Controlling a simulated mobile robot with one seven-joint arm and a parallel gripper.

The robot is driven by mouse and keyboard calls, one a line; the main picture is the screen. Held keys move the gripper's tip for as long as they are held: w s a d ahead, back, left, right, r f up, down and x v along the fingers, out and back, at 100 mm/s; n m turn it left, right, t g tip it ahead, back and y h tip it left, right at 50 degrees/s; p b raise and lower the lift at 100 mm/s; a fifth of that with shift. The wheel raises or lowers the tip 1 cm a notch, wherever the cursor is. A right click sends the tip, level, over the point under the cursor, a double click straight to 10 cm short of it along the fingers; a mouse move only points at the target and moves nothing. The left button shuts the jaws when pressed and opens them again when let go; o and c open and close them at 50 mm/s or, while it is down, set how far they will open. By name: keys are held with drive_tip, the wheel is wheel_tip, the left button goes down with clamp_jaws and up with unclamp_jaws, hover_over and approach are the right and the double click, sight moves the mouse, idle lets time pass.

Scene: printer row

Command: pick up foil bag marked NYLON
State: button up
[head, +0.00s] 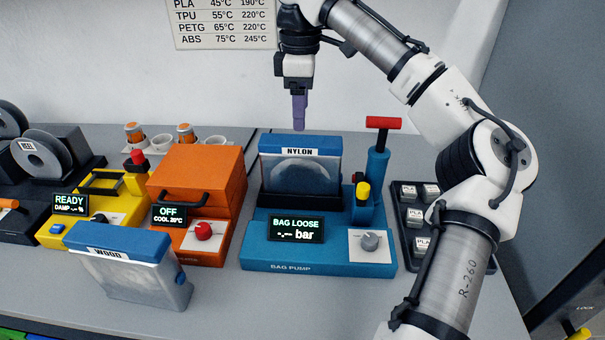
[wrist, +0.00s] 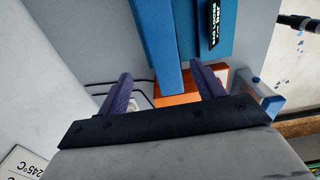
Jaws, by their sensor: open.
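The foil bag marked NYLON (head: 300,178) is silvery with a blue top band and a white label. It stands upright in the slot of the blue bag pump (head: 319,267), whose display reads "BAG LOOSE -.-- bar". My gripper (head: 299,128) hangs just above the bag's top edge, with purple fingers pointing down and apart from it. In the wrist view, my gripper (wrist: 163,80) is open and empty. A blue strip (wrist: 152,40) that looks like the bag's top band lies below and between the two fingers.
A blue-topped bag marked WOOD (head: 125,270) stands front left. An orange box (head: 195,176) is left of the pump. The pump's cylinder with a red T-handle (head: 384,123) rises close to the right of the bag. A dark tray (head: 415,245) stands farther right.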

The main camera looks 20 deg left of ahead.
sight(301, 140)
wheel_tip(301, 140, down, 4)
drive_tip(key=shift+f, duration=0.25)
drive_tip(key=shift+s+d+f+p, duration=0.1)
drive_tip(key=shift+f+p, duration=0.1)
drive_tip(key=shift+f, duration=0.7)
drive_tip(key=shift+s+a+f+p, duration=0.15)
drive_tip(key=shift+f+p, duration=0.1)
drive_tip(key=shift+f, duration=0.65)
drive_tip(key=shift+s+d+f+p, duration=0.1)
drive_tip(key=shift+d+f+p, duration=0.1)
drive_tip(key=shift+f, duration=0.7)
drive_tip(key=shift+r, duration=0.1)
clamp_jaws()
